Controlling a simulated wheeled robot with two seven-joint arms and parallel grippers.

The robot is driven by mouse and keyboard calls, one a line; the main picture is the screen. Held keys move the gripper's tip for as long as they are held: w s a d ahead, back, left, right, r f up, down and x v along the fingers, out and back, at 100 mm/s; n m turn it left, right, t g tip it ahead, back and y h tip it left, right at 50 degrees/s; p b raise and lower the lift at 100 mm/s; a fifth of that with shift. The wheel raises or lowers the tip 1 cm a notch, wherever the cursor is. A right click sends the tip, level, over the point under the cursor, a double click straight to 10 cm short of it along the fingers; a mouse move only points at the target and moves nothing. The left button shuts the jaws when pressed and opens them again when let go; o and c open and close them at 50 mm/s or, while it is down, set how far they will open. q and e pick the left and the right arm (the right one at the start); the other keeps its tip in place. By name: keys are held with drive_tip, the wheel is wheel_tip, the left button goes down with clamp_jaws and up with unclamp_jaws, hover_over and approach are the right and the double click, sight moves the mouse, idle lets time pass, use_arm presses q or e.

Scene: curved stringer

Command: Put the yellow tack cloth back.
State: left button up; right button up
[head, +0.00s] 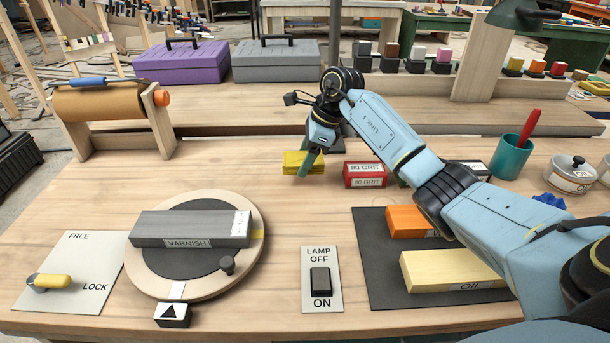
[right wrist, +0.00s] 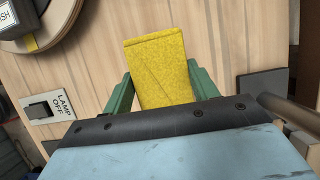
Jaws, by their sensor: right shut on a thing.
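The yellow tack cloth (head: 297,160) is a folded pad near the middle of the workbench, left of the red grit blocks. My right gripper (head: 310,163) is shut on it. In the right wrist view the cloth (right wrist: 160,68) sits between the two green fingers (right wrist: 158,95), with its far end sticking out past them. I cannot tell for certain whether the cloth touches the bench. My left gripper is in neither view.
Red grit blocks (head: 365,174) stand right of the cloth. A turntable (head: 250,262) carries a grey varnish block (head: 190,229). A lamp switch plate (head: 322,281) lies at front centre. A dark mat (head: 380,285) holds an orange block (head: 405,221) and an oil block (head: 450,270). A teal cup (head: 510,156) stands right.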

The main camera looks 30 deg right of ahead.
sight(305, 181)
wheel_tip(305, 181, down, 3)
drive_tip(key=shift+f+b, duration=0.15)
drive_tip(key=shift+b, duration=0.25)
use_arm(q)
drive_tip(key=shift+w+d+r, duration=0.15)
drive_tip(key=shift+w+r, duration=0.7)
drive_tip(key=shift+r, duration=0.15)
use_arm(e)
drive_tip(key=shift+f, duration=0.4)
drive_tip(key=shift+f, duration=0.15)
drive_tip(key=o, duration=0.9)
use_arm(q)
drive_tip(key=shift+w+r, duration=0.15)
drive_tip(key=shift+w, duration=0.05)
use_arm(e)
drive_tip(key=shift+r, duration=0.4)
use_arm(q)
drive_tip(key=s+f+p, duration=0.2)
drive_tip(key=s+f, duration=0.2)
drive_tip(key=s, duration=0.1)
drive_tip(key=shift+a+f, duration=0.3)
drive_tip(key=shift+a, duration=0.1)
use_arm(e)
drive_tip(key=v, duration=1.1)
drive_tip(key=shift+s+d+r, duration=0.1)
drive_tip(key=shift+r, duration=0.2)
